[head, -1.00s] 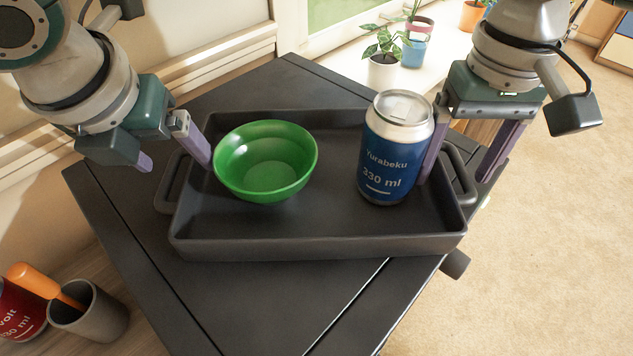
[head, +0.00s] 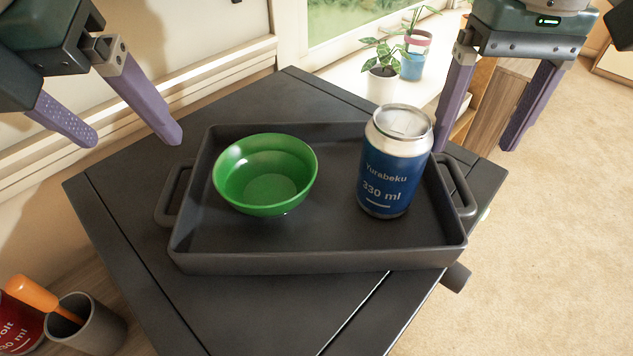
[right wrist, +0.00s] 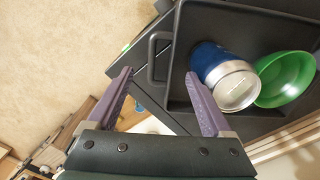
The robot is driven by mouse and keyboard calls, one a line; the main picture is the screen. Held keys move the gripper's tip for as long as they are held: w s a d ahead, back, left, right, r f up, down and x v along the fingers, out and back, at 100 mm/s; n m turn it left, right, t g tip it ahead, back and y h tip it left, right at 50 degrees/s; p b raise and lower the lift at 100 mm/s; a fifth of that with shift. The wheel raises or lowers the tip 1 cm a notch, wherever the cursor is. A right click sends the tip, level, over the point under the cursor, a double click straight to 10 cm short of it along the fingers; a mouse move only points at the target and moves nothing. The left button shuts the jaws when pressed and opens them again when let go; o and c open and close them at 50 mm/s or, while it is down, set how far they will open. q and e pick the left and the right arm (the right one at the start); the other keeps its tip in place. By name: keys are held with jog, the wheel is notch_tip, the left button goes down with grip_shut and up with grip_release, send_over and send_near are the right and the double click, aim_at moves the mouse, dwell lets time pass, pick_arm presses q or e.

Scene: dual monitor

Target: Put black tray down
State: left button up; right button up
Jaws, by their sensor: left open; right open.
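The black tray (head: 318,262) rests on the dark table; it also shows in the right wrist view (right wrist: 181,62). A green bowl (head: 265,175) stands in its left part and a blue can (head: 391,170) stands upright in its right part. My left gripper (head: 138,140) is open and empty, above and left of the tray's left handle (head: 172,194). My right gripper (head: 475,145) is open and empty, up and right of the tray's right handle (head: 460,187). In the right wrist view its fingers (right wrist: 165,100) are apart, with the tray handle beyond them.
The dark table (head: 130,215) has bare room around the tray. A grey cup (head: 92,325) with an orange-handled tool and a red can (head: 22,330) stand at the lower left. Potted plants (head: 382,85) stand by the window behind.

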notch_tip(320, 180, up, 5)
jog(key=shift+f, duration=0.15)
dwell(0.5)
